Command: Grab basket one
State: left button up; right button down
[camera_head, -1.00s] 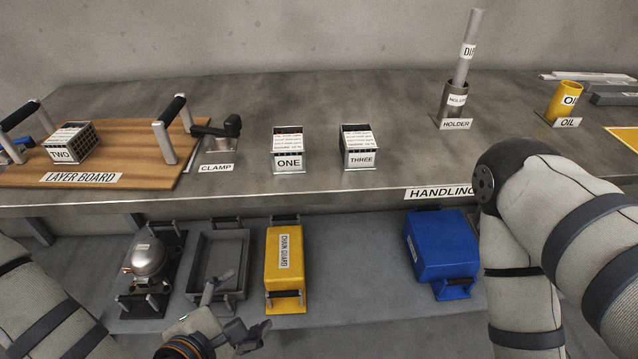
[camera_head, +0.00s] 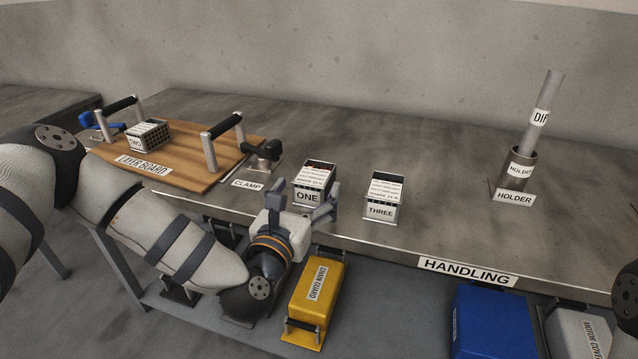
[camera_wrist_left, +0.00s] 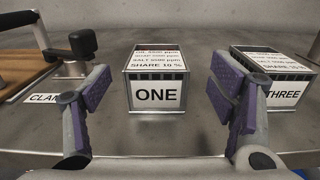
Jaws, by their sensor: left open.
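Basket one (camera_head: 317,178), a small metal box with a white ONE label and a text card on top, stands upright on the bench near its front edge. It also shows in the wrist view (camera_wrist_left: 156,92). My left gripper (camera_head: 303,203) is open and empty at the bench's front edge, just in front of the basket. In the wrist view its two purple-padded fingers (camera_wrist_left: 157,98) stand apart to either side of the basket, which appears centred and a little ahead of them. My right gripper is out of view.
Basket three (camera_head: 383,197) stands to the right of basket one. A clamp (camera_head: 262,153) and the layer board (camera_head: 200,178) with basket two (camera_head: 148,135) are on the left. A holder (camera_head: 519,170) stands at right. A yellow chain guard (camera_head: 316,299) lies on the lower shelf.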

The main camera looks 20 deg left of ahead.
aim_at(315, 172)
pick_arm(q)
jog(key=w, duration=0.6)
jog(key=shift+w, duration=0.25)
jog(key=shift+r, duration=0.15)
jog(key=c, duration=1.7)
